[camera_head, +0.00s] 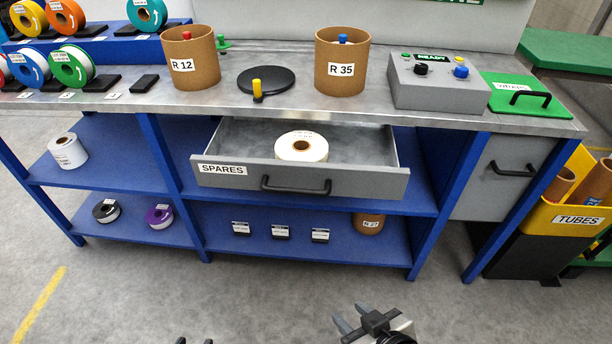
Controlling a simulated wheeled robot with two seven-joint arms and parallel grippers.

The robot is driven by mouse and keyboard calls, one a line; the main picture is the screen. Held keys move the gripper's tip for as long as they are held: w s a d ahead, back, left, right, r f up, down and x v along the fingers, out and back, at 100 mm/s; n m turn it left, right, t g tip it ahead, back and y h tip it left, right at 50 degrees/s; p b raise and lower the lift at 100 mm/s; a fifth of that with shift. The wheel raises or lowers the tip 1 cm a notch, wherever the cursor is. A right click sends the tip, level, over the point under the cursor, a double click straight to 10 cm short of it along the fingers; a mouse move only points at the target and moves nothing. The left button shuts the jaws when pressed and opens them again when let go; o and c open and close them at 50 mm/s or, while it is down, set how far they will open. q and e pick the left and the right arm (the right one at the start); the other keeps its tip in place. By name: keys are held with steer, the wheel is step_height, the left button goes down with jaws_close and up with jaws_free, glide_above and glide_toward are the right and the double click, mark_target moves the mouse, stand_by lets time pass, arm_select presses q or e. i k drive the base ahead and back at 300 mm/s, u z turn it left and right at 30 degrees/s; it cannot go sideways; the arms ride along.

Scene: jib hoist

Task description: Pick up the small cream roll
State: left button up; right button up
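Nothing covers the roll from above. My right gripper (354,318) is at the bottom of the view, well in front of the drawer and apart from it. Its fingers are spread, with nothing between them. Only the fingertips of my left gripper (194,341) show at the bottom edge. They are apart, and the rest is out of view.
The bench top (215,97) behind the drawer holds tubes R 12 (193,65) and R 35 (341,72), a black disc (266,81) and a grey control box (438,85). A white roll (67,151) stands on the left shelf. Floor before the bench is clear.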

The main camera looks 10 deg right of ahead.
mark_target(296, 145)
steer(key=k, duration=0.45)
steer(key=z, duration=1.3)
steer(key=i, duration=1.1)
steer(key=u, duration=0.45)
